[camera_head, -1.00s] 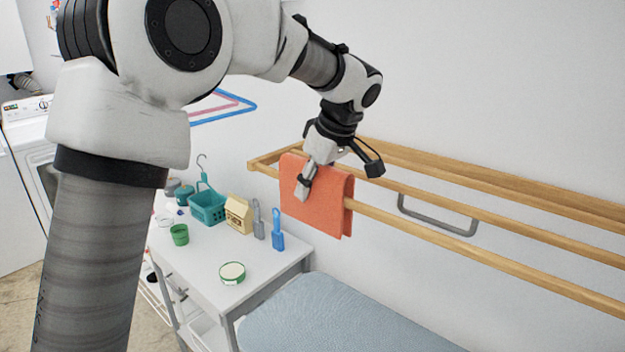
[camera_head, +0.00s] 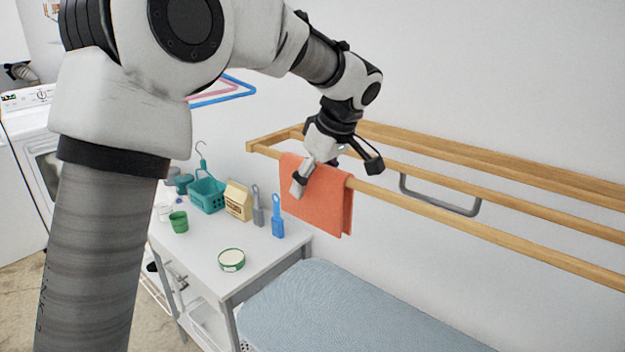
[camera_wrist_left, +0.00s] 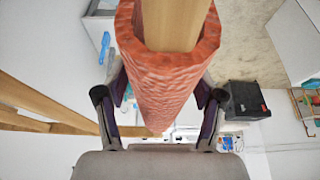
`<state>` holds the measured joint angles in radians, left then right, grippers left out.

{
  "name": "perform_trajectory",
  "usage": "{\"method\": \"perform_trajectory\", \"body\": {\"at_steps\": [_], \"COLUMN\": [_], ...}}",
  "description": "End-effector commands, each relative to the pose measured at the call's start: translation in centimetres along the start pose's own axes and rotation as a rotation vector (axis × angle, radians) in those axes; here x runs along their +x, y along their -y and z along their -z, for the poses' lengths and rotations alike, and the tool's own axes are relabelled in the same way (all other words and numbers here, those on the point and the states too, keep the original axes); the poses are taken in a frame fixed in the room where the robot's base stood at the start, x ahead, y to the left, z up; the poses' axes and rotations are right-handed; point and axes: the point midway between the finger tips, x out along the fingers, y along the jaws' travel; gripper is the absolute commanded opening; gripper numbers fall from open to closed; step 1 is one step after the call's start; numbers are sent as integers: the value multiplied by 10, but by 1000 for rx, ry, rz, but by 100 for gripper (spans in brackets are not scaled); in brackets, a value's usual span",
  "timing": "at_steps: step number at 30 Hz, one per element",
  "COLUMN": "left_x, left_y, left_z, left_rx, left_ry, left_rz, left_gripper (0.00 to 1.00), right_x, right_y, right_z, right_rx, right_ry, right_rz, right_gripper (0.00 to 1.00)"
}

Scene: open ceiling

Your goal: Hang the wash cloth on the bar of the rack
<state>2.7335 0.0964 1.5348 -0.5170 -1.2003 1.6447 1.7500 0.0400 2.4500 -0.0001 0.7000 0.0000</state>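The orange wash cloth (camera_head: 318,205) hangs folded over the front wooden bar (camera_head: 440,215) of the rack, with its fold on top of the bar. In the left wrist view the cloth (camera_wrist_left: 165,75) wraps the top of the bar (camera_wrist_left: 175,22). My left gripper (camera_head: 318,170) is at the cloth's top from above. Its fingers (camera_wrist_left: 158,95) are spread, one on each side of the cloth and bar, and no pinch on the cloth shows. My right gripper is out of view.
The rack's rear bars (camera_head: 490,165) and a grey bracket (camera_head: 440,204) are by the wall. Below stand a white table (camera_head: 205,245) with a teal basket (camera_head: 207,196), a carton (camera_head: 238,200) and a blue brush (camera_head: 277,215), and a blue-grey padded surface (camera_head: 340,315).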

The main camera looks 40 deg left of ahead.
Motion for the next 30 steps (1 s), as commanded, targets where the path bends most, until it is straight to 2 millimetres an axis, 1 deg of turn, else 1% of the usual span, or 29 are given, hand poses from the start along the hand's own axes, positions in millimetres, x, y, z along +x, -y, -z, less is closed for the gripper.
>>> {"method": "perform_trajectory", "body": {"at_steps": [5,8,11,15,18,21,24,30], "left_x": [-3,-16,-37,-75,-98,-112,-119,-120], "left_y": [0,-1,-1,-1,-1,-1,0,0], "left_z": [0,1,0,0,0,0,0,0], "left_rx": [0,0,-1,-2,-1,0,0,0], "left_ry": [-1,-4,-3,-3,-2,-1,0,0], "left_rz": [-1,-3,-5,-6,-4,-1,0,1], "left_gripper": [68,68,68,68,68,68,68,68], "right_x": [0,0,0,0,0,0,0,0], "right_y": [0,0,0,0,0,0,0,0], "right_z": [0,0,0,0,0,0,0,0], "right_rx": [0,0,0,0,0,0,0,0], "right_ry": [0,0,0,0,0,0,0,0], "right_rz": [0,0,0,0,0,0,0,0], "right_gripper": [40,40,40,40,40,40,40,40]}}
